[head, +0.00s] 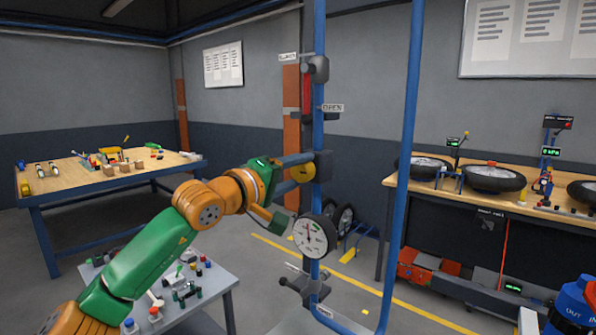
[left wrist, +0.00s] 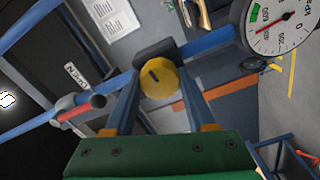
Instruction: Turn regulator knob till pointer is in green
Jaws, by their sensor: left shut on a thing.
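The round yellow regulator knob (head: 302,173) sits on a dark body on the blue upright pipe. It also shows in the left wrist view (left wrist: 158,84), with a dark mark on its face. My left gripper (head: 296,167) has its two blue fingers on either side of the knob and is shut on it. The fingers also show in the wrist view (left wrist: 158,98). The white pressure gauge (head: 314,236) hangs below the knob. In the wrist view the gauge (left wrist: 280,28) is cut by the frame edge; its red pointer appears outside the green band. My right gripper is out of view.
A red-handled valve (head: 307,90) with an OPEN sign (head: 333,108) is higher on the pipe. A second blue pipe (head: 408,150) stands to the right. A small grey table (head: 210,285) with parts is below my left arm. A workbench (head: 400,182) with wheels stands right.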

